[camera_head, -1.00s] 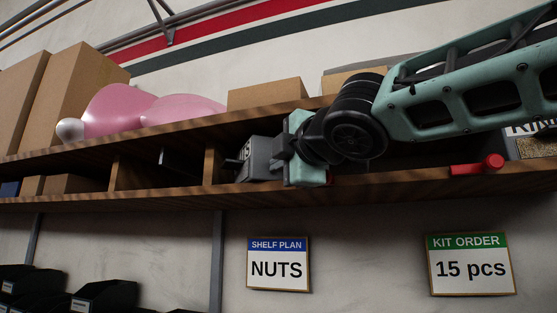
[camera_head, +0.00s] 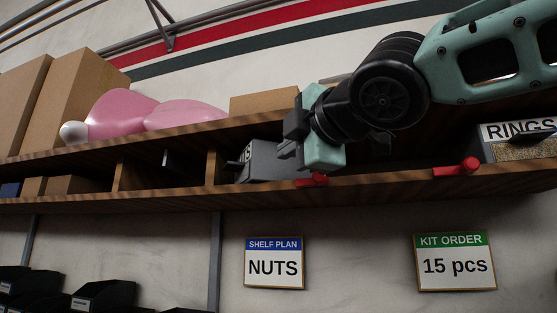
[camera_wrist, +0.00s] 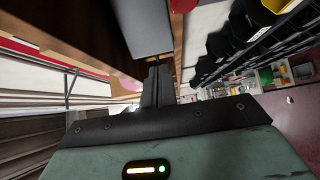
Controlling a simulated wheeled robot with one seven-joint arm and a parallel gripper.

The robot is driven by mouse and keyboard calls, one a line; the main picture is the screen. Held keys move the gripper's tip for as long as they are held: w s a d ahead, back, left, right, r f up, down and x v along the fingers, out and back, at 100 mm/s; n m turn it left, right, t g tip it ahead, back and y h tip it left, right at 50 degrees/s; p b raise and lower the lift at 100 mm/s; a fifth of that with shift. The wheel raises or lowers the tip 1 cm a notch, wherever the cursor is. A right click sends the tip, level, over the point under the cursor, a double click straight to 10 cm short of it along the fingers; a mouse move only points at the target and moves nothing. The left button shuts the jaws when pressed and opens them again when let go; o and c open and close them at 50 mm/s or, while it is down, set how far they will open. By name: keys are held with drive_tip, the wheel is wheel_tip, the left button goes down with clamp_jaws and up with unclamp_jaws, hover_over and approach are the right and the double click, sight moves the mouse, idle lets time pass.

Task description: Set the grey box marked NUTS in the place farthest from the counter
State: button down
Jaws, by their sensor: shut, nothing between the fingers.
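The grey box (camera_head: 262,164) stands on the wooden shelf (camera_head: 380,187), just right of an upright divider (camera_head: 213,166). A dark handle sticks out at its left end; its marking is not readable now. My gripper (camera_head: 287,150) is at the right end of the box, with its teal body over the shelf's front edge. In the wrist view the fingers (camera_wrist: 158,80) are together and empty, and the grey box (camera_wrist: 145,25) lies just beyond their tips. I cannot tell whether they touch it.
A box marked RINGS (camera_head: 518,148) stands at the right. Red pegs (camera_head: 312,180) and (camera_head: 458,168) sit on the shelf's front edge. Cartons (camera_head: 70,100) and a pink object (camera_head: 130,112) are on top. Signs reading NUTS (camera_head: 273,264) and 15 pcs (camera_head: 455,262) hang below.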

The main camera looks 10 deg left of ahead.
drive_tip(key=v, duration=0.4)
idle(0.6)
drive_tip(key=d+f+m+g+h+b, duration=0.3)
drive_tip(key=f+m, duration=0.2)
drive_tip(key=f, duration=1.3)
drive_tip(key=d+f+m+g+h+b, duration=0.2)
drive_tip(key=d+f+m+g+h, duration=0.15)
drive_tip(key=f, duration=1.55)
drive_tip(key=s+d+f+m+g+h+b, duration=0.1)
drive_tip(key=s+d+f+m+g, duration=0.1)
drive_tip(key=f, duration=0.6)
drive_tip(key=s+d+f+m+g+h+b, duration=0.2)
drive_tip(key=s+d+f+m+g, duration=0.1)
drive_tip(key=s+d+f, duration=0.4)
drive_tip(key=s+d+f+m+g+h+b, duration=0.1)
drive_tip(key=s+d+f+m, duration=0.3)
drive_tip(key=s+f, duration=0.4)
wheel_tip(320, 180, down, 3)
drive_tip(key=shift+s+d+r+m+g, duration=0.15)
drive_tip(key=shift+s+d+m+g, duration=0.1)
drive_tip(key=shift+m+g, duration=0.3)
drive_tip(key=shift+w+h, duration=0.1)
drive_tip(key=shift+h, duration=0.15)
